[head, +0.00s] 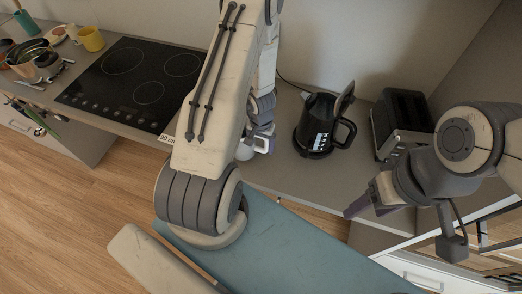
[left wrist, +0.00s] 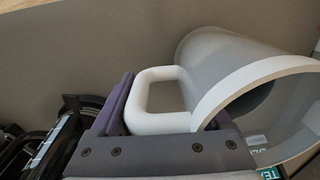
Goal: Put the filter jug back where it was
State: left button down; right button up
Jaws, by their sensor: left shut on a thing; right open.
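In the head view my left gripper (head: 264,138) is shut on the handle, and only a small white part of the jug (head: 245,151) shows beside my arm, which hides the rest. I cannot tell whether the jug touches the counter. My right gripper (head: 367,200) is open and empty in front of the counter, at the right.
A black kettle (head: 318,122) stands on the counter just right of the jug; it also shows in the left wrist view (left wrist: 52,150). A dark toaster (head: 402,118) is further right. A black hob (head: 130,82) lies left, with a yellow mug (head: 91,39) and bowls beyond it.

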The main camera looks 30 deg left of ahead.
pick_arm(q)
jog(key=shift+f+b, duration=0.55)
jog(key=shift+f, duration=0.4)
pick_arm(e)
jog(key=shift+f, duration=1.05)
pick_arm(q)
jog(key=shift+f, duration=0.1)
jog(key=shift+f, duration=0.15)
grip_release()
pick_arm(e)
jog(key=shift+f, duration=0.15)
